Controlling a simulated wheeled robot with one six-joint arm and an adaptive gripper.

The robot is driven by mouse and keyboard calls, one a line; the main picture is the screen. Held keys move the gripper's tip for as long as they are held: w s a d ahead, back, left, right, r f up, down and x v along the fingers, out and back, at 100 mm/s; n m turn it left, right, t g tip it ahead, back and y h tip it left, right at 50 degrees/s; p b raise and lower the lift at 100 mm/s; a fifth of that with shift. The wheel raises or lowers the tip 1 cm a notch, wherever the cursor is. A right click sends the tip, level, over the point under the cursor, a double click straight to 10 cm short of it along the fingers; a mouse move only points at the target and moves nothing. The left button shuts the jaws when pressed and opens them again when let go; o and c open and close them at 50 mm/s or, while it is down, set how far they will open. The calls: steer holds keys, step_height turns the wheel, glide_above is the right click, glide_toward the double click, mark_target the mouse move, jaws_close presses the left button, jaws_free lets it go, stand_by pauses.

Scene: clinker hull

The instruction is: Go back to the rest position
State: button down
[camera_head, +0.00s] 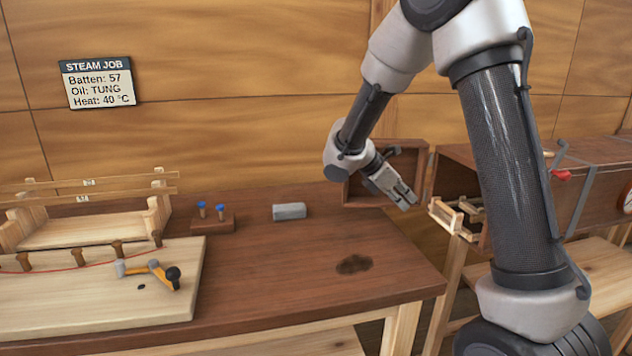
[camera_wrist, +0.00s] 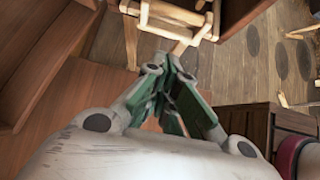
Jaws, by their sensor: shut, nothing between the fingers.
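My gripper (camera_head: 407,198) is in the air past the right end of the brown workbench (camera_head: 330,232). It is pointing down and to the right, near an open wooden box and a small pale wooden rack. In the wrist view my gripper (camera_wrist: 172,62) has its green-padded fingers close together at the tips, with nothing held. The pale rack (camera_head: 452,217) is just right of the fingertips in the head view, and it also shows beyond them in the wrist view (camera_wrist: 170,12).
A box with an open door (camera_head: 462,185) stands right of the bench. On the bench are a grey block (camera_head: 289,211), a holder with blue-topped pins (camera_head: 212,223), and a pale board (camera_head: 90,290) with an orange-and-black tool (camera_head: 150,272). A STEAM JOB sign (camera_head: 98,82) hangs behind.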

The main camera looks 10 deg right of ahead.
steer(key=s+a+m+g+y, duration=0.1)
steer(key=s+m+g+y, duration=0.15)
steer(key=s+m, duration=0.75)
steer(key=s+r+m+t+y, duration=0.3)
steer(key=s+r+m, duration=0.1)
steer(key=s, duration=0.4)
steer(key=s+r+m+t+y, duration=0.3)
steer(key=s+r, duration=0.3)
steer(key=s, duration=0.3)
steer(key=shift+a+r+m, duration=0.25)
steer(key=shift+a+m, duration=0.05)
steer(key=shift+m, duration=0.3)
steer(key=shift+t+y, duration=0.25)
